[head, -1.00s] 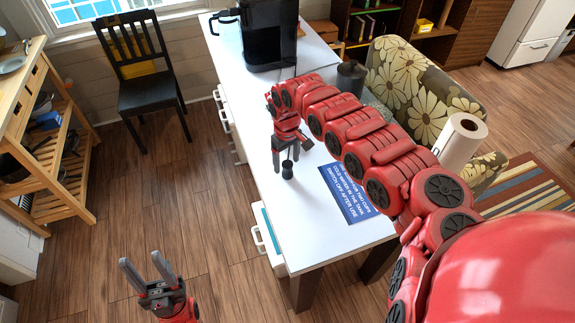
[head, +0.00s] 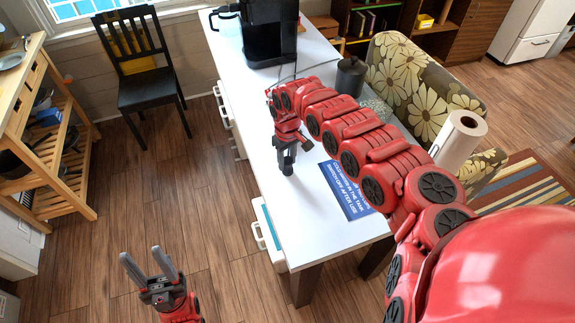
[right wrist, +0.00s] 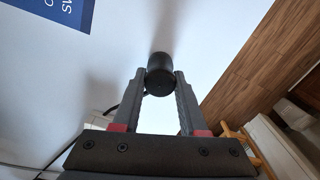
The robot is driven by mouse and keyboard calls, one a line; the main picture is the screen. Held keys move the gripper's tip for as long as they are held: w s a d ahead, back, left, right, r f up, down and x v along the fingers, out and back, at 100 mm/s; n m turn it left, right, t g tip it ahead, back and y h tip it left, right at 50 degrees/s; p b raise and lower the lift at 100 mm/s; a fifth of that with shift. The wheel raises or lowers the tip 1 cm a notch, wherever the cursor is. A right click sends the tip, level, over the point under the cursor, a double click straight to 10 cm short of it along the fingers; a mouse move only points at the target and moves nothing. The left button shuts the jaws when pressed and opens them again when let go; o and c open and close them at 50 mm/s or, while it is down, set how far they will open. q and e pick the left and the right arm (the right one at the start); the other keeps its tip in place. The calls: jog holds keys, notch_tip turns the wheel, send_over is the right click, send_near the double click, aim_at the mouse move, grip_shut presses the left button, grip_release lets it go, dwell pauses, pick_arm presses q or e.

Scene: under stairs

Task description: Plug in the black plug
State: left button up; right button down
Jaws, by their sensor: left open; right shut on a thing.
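The black plug (right wrist: 160,72) is a short dark cylinder between the fingertips of my right gripper in the right wrist view. My right gripper (head: 287,160) is shut on it, just over the white tabletop (head: 250,135); whether the plug touches the top I cannot tell. A dark cable (right wrist: 108,110) shows behind the left finger in the right wrist view. My left gripper (head: 150,268) is open and empty, over the floor left of the table. I cannot make out a socket.
A black coffee machine (head: 268,32) stands at the table's far end, with a dark canister (head: 350,76) to its right. A blue sign (head: 345,190) lies right of my right gripper. A paper roll (head: 458,138) stands by the flowered armchair (head: 395,60). A black chair (head: 150,90) stands left.

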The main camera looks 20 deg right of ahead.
aim_at(288, 159)
jog(key=shift+w+r+b, duration=0.1)
jog(key=shift+r+b, duration=0.3)
jog(key=shift+r, duration=0.1)
jog(key=shift+d+r+b, duration=0.25)
jog(key=shift+r+b, duration=0.55)
jog(key=shift+r, duration=0.45)
jog(key=s+d+r+p, duration=0.1)
jog(key=s+d+p, duration=1)
jog(key=p, duration=0.1)
jog(key=shift+r, duration=0.25)
jog(key=shift+s+d, duration=0.1)
